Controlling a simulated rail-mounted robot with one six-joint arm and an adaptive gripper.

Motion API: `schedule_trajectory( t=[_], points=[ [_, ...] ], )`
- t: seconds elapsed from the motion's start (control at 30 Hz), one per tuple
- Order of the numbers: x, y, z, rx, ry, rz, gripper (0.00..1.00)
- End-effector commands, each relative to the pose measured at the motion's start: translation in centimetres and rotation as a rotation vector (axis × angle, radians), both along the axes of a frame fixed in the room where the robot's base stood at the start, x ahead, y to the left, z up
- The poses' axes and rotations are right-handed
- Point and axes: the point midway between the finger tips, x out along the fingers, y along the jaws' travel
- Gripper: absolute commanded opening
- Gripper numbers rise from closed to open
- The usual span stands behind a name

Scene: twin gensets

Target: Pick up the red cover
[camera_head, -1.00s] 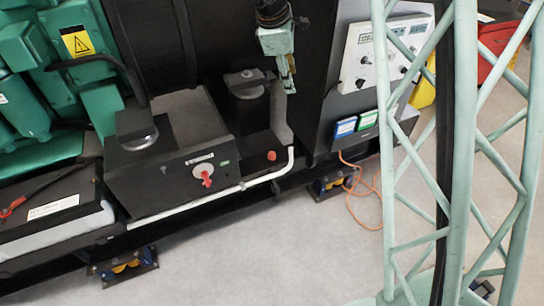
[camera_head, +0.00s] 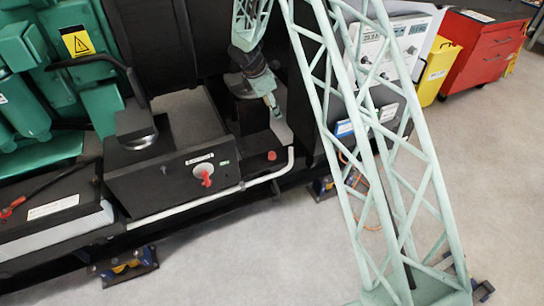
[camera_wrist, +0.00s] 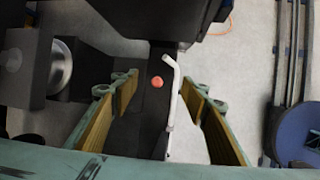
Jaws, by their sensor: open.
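A small round red cover (camera_head: 271,156) sits on the dark base ledge beside the white pipe, to the right of the black switch box. In the wrist view the red cover (camera_wrist: 157,82) lies between my fingers, further off than they are. My gripper (camera_head: 275,110) is up and behind the cover in the head view, pointing down, apart from it. In the wrist view my gripper (camera_wrist: 160,100) shows two spread fingers with yellowish inner pads and nothing between them in its grasp.
A white bent pipe (camera_head: 240,187) runs close by the cover. The black box (camera_head: 150,190) carries a red rotary switch (camera_head: 206,178). A control cabinet (camera_head: 385,45) stands to the right. A red tool chest (camera_head: 485,48) and yellow bin (camera_head: 435,70) are behind.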

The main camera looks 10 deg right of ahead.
Motion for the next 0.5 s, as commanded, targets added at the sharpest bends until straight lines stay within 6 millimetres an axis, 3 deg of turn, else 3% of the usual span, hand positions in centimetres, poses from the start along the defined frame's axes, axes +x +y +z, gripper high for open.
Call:
schedule_trajectory(
  t=[0.5],
  points=[
    [3.1, 2.1, -13.2, -0.063, 0.088, 0.241, 0.42]
  ],
)
